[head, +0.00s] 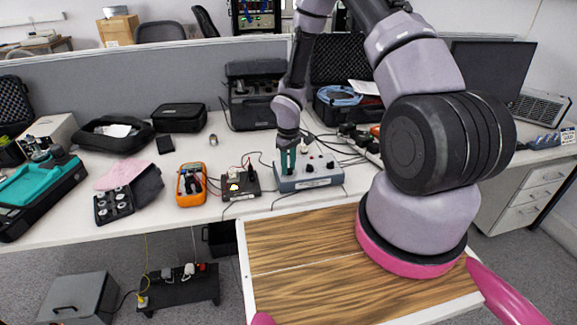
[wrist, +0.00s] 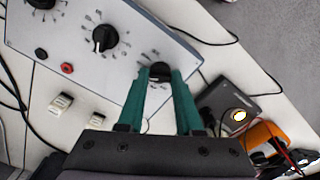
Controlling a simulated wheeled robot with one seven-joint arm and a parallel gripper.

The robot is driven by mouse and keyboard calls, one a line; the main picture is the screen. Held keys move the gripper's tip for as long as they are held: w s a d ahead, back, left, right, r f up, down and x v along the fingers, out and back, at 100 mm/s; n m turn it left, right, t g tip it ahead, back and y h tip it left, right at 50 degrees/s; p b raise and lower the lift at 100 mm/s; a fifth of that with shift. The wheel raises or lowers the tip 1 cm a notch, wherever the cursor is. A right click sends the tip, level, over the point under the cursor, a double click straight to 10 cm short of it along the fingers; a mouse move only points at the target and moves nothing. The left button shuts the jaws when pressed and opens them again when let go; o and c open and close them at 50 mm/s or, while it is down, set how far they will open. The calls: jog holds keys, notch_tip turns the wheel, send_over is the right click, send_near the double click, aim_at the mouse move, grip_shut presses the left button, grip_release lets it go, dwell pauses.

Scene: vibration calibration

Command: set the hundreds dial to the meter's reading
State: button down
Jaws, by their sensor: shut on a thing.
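The grey-blue dial box (head: 312,176) stands on the white bench, with several black knobs on its top. My gripper (wrist: 160,80) has its teal fingers on either side of one black knob (wrist: 159,71) and is shut on it; this is the knob at the box's left end in the head view. A neighbouring black knob (wrist: 104,39) is free. The scale labels are too small to read, so I cannot tell which knob is the hundreds dial. The orange meter (head: 191,184) lies to the left; its reading is not legible. It shows partly in the wrist view (wrist: 264,137).
A small black unit (head: 240,186) with a lit yellow spot sits between meter and box. Cables run around the box. A black case (head: 180,117) and a teal tray (head: 42,188) lie further left. A wood-topped surface (head: 300,262) is in front of the bench.

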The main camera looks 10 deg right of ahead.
aim_at(289, 168)
jog(key=shift+n, duration=1.2)
jog(key=c, duration=0.6)
grip_release()
jog(key=shift+o, duration=0.2)
jog(key=shift+r, duration=0.15)
notch_tip(289, 168, up, 11)
jog(key=shift+f, duration=0.2)
